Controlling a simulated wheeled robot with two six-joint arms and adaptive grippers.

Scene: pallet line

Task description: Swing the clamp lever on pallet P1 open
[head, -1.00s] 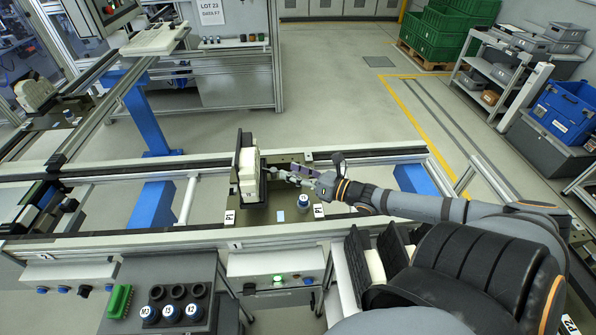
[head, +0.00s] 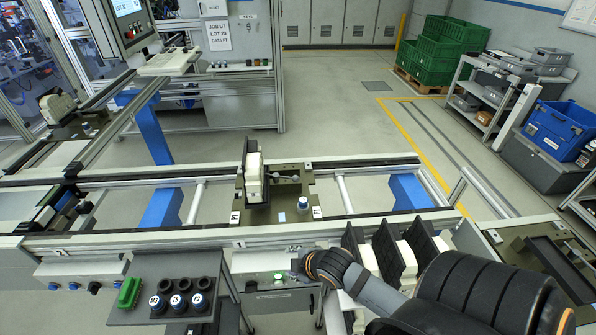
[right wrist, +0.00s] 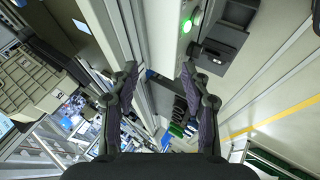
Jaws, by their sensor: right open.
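A dark pallet (head: 300,190) sits on the near conveyor, with small white tags at its front corners; their lettering is too small to read surely. A white block (head: 253,180) stands on it against an upright black plate. A grey clamp lever (head: 285,177) lies beside the block, extending to the right; whether it clamps the block I cannot tell. A blue-and-white round knob (head: 303,203) is at the pallet's front right. My right gripper (head: 297,264) is away from the lever, in front of the conveyor by the control panel. In the right wrist view its fingers (right wrist: 158,75) are apart and empty.
A panel with a lit green button (head: 278,277) is close to my right gripper. Black-and-white parts (head: 390,252) stand in a rack to its right. Another pallet (head: 548,248) lies at far right.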

